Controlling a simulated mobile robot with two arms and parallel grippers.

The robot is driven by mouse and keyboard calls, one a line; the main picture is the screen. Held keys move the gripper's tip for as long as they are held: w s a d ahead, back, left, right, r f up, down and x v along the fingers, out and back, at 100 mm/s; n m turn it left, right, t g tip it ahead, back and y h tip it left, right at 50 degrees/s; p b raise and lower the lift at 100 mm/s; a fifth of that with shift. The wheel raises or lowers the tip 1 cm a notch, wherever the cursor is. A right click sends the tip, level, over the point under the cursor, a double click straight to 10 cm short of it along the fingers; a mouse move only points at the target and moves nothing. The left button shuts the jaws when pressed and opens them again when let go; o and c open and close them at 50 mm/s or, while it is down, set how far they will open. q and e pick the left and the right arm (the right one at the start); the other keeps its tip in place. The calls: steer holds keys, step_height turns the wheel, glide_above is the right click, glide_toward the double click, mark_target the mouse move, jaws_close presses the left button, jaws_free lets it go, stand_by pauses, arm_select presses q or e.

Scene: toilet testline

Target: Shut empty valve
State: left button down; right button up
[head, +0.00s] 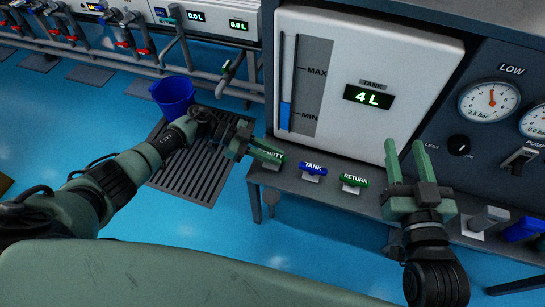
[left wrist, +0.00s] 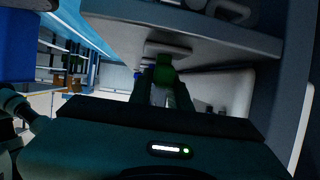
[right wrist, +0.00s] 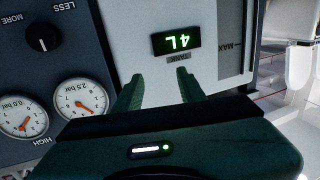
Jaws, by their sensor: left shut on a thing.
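The green EMPTY valve handle (head: 273,157) is at the left end of the shelf under the white tank panel, its label partly covered by my left gripper. My left gripper (head: 262,151) reaches in from the left and is shut on this handle. In the left wrist view the green handle (left wrist: 164,72) sits between the two fingers (left wrist: 162,92). My right gripper (head: 406,158) is open and empty, raised in front of the panel's right edge. In the right wrist view its fingers (right wrist: 159,88) stand apart with nothing between them.
The blue TANK valve (head: 313,168) and green RETURN valve (head: 354,180) are to the right of the EMPTY valve. The tank display (head: 368,96) reads 4 L. A blue bucket (head: 173,95) stands by a floor grate (head: 190,170). Gauges (head: 489,101) are at right.

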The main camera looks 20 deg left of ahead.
arm_select(q)
steer(key=shift+m+g+b, duration=0.5)
steer(key=shift+g+b, duration=0.05)
steer(key=shift+g, duration=0.05)
arm_select(e)
step_height(320, 180, up, 8)
steer(key=s+t+y, duration=0.1)
steer(key=t+y, duration=0.1)
steer(key=t, duration=0.2)
steer(key=shift+s+a, duration=0.15)
steer(key=shift+a, duration=0.25)
arm_select(q)
steer(key=c, duration=1.3)
jaws_free()
steer(key=v, duration=0.7)
steer(key=shift+w+a+r+p, duration=0.1)
steer(key=shift+a+r+p, duration=0.1)
steer(key=shift+a+p, duration=0.15)
arm_select(e)
steer(key=f+g, duration=0.1)
steer(key=f, duration=0.1)
steer(key=w+f+g+h, duration=0.1)
steer(key=f, duration=0.1)
steer(key=shift+d, duration=0.15)
